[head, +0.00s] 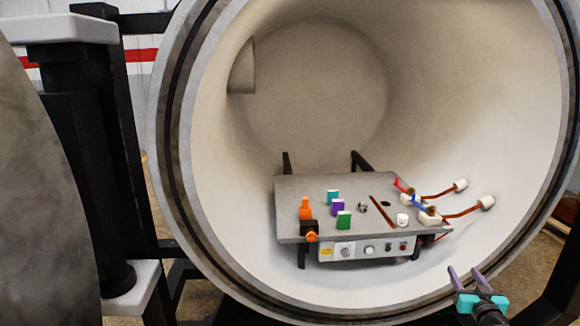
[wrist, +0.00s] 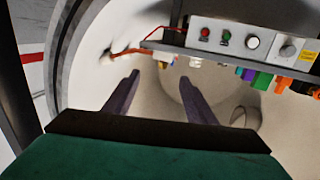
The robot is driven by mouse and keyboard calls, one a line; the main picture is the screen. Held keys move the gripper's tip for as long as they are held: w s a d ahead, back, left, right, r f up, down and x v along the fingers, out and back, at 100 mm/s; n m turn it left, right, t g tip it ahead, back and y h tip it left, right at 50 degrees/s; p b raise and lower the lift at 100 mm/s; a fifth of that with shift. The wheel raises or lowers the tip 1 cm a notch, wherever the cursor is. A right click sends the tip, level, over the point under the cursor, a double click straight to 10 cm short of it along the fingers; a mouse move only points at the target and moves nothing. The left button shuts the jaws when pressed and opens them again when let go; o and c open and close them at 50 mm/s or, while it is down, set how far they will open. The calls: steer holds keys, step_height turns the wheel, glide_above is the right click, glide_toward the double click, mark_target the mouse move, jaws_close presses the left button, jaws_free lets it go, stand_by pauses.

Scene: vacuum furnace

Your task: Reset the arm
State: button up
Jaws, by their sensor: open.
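My gripper (head: 466,280) is at the lower right of the head view, at the front rim of the round furnace chamber. It has two purple fingers and a teal body. The fingers are spread apart with nothing between them. In the wrist view the gripper (wrist: 158,98) points into the chamber, with the panel and table edge showing at the upper right. The grey table (head: 290,205) stands inside the chamber, to the left of my gripper and apart from it.
Orange, teal, purple and green blocks stand on the table, along with a white cylinder (head: 402,220). A control panel (head: 360,249) is under its front edge. Copper rods with white ends (head: 487,202) stick out at right. The chamber rim (head: 172,130) surrounds everything; a door (head: 40,200) is at left.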

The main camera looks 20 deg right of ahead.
steer(key=w+a+f+m+g, duration=0.1)
steer(key=w+a+f+g, duration=0.1)
steer(key=w+a+f, duration=0.45)
steer(key=w+a+f+m+g, duration=0.1)
steer(key=w+a+f+g, duration=0.25)
steer(key=f, duration=0.65)
steer(key=w+a+f+n+g+y, duration=0.1)
steer(key=a+f+g+y, duration=0.25)
steer(key=a+f, duration=1.25)
steer(key=s+a+f+n+g+y, duration=0.1)
steer(key=s+a+f+g, duration=0.2)
steer(key=a, duration=0.4)
steer(key=s+a+f+n+g+y, duration=0.1)
steer(key=s+a+f, duration=0.35)
steer(key=a, duration=0.25)
steer(key=s+a+f+n+g+y, duration=0.1)
steer(key=s+a+f+n+g, duration=0.1)
steer(key=a+f, duration=0.45)
steer(key=s+a+n+g+y, duration=0.2)
steer(key=s+a+g, duration=0.3)
steer(key=s+a, duration=1)
steer(key=shift+s+a+f+n+y, duration=0.2)
steer(key=shift+a+f+n+y, duration=0.2)
steer(key=shift+a+n, duration=0.35)
